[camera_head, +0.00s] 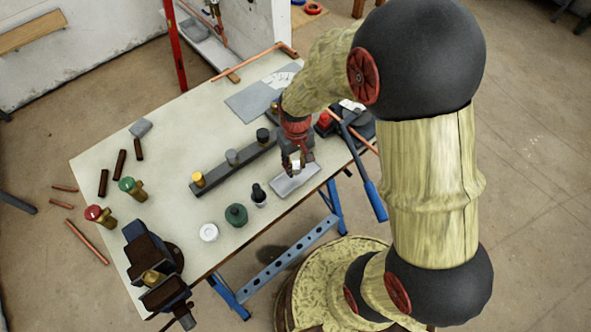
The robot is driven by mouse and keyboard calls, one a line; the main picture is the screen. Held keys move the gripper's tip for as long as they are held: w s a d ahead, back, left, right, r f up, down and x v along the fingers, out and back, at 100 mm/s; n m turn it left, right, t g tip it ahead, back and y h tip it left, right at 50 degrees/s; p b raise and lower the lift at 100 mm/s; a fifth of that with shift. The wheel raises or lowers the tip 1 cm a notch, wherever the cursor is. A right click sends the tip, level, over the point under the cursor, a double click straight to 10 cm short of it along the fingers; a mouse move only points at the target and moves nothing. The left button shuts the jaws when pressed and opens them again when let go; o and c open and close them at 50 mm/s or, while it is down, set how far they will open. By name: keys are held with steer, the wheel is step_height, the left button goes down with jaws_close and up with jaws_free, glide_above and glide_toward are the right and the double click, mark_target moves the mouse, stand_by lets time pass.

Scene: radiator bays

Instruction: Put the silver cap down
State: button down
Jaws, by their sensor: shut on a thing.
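My gripper (297,168) is above the right part of the workbench, shut on a small pale piece (296,164) that looks like the silver cap. The fingers hide most of it. Just below is a pale grey flat plate or tray (283,188); I cannot tell whether the held piece touches it. To the left, a dark bar (214,179) carries a yellow cap (198,178), a grey cap (232,155) and a black cap (262,134).
On the bench (165,205) stand a black bottle-like piece (258,195), a green knob (236,215) and a white ring (208,232) near the front edge. A dark vise (150,260) is at the front left. Red-handled (98,214) and green-handled (131,187) valves lie left.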

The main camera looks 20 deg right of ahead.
mark_target(296, 166)
steer(key=shift+f+b, duration=0.35)
steer(key=shift+f, duration=1.35)
steer(key=shift+f, duration=0.1)
steer(key=c, duration=1.5)
jaws_free()
steer(key=shift+c, duration=0.2)
steer(key=shift+o, duration=0.4)
